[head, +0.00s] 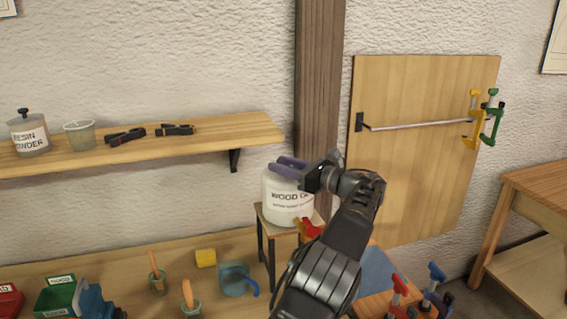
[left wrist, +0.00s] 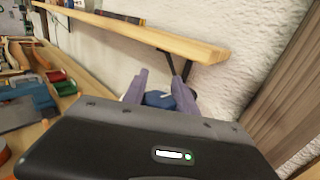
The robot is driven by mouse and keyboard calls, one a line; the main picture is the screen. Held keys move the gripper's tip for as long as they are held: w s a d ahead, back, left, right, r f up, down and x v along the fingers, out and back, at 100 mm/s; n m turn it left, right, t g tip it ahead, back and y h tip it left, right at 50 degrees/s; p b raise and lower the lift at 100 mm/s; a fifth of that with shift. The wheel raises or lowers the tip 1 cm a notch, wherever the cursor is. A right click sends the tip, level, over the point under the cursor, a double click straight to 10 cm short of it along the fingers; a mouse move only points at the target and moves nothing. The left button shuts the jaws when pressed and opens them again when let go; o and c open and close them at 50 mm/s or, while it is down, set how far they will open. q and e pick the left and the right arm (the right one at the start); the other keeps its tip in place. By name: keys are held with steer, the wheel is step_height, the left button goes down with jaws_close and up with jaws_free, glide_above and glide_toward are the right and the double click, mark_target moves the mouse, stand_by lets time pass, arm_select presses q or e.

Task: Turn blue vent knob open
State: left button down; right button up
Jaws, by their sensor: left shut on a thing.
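A white wood glue container (head: 283,208) stands on a small wooden stand, its label partly covered by my arm. My left gripper (head: 289,168) is at the top of the container, its purple fingers over the lid. In the left wrist view my left gripper (left wrist: 160,88) has a finger on either side of the blue vent knob (left wrist: 157,99) and is shut on it. The knob shows a small white mark; its lower part is hidden behind the gripper body. In the head view the knob is hidden by the fingers. My right gripper is out of view.
A wall shelf (head: 230,133) with a resin tin (head: 28,136), a cup (head: 79,135) and black clamps is at left. A wooden post (head: 318,90) rises close behind the container. The bench below holds a blue mug (head: 234,280), a yellow block (head: 206,258) and brush pots.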

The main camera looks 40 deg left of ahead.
arm_select(q)
steer(key=shift+f, duration=0.15)
steer(key=c, duration=1)
jaws_free()
steer(key=d+b, duration=0.1)
steer(key=d, duration=0.6)
steer(key=shift+w+d, duration=0.25)
steer(key=shift+d, duration=0.15)
